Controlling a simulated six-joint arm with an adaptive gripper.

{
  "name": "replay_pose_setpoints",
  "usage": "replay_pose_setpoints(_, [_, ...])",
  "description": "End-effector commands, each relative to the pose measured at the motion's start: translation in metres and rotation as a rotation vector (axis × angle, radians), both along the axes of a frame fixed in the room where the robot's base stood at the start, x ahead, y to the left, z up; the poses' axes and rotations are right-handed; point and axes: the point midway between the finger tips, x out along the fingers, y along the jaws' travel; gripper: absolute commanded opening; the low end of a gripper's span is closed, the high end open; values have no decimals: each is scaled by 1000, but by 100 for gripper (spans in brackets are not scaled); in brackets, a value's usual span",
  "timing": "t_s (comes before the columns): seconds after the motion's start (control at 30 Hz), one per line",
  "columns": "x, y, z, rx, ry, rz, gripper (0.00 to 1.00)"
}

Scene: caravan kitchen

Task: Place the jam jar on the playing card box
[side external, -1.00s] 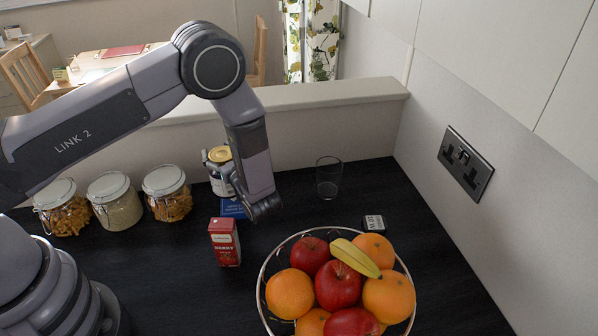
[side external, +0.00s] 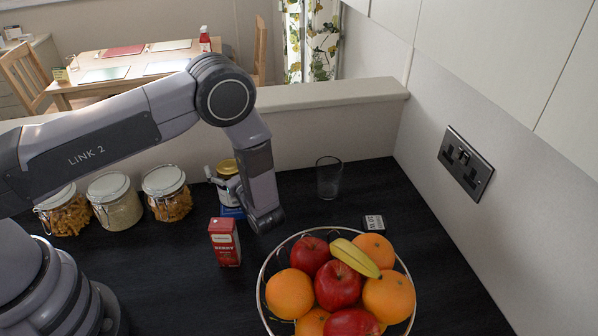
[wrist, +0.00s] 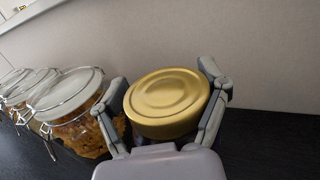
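The jam jar, with a gold lid and dark contents, is upright at the back of the counter in the side view (side external: 228,166); its gold lid fills the middle of the wrist view (wrist: 167,98). My gripper (side external: 226,180) has a finger on each side of the jar, close against it just under the lid, and looks shut on it; the fingers also show in the wrist view (wrist: 163,85). The blue playing card box (side external: 232,213) lies flat directly below the jar, mostly hidden. The jar's base appears at or just above the box; exact contact is hidden.
A red carton (side external: 225,243) stands just in front. Several clip-top jars (side external: 115,190) line the left. An empty glass (side external: 328,178) and a small dark box (side external: 373,223) are to the right. A wire fruit bowl (side external: 264,290) is at front right. A low wall (side external: 300,120) runs behind.

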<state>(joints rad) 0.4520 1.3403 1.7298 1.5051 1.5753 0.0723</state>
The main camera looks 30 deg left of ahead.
Motion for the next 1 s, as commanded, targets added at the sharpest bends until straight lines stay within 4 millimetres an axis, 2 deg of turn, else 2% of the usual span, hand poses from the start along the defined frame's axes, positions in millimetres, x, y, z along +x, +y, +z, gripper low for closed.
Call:
replay_pose_setpoints(0.53, [0, 0, 4, 0, -2, -1, 88])
replay_pose_setpoints(0.73, [-10, -28, 4, 1, -3, -6, 88])
replay_pose_setpoints(0.77, [-11, -32, 6, 1, -4, -5, 88])
replay_pose_setpoints(0.8, [-10, -29, 17, 0, -5, -1, 88])
replay_pose_setpoints(1.0, [-11, -28, 55, -1, -4, 0, 88])
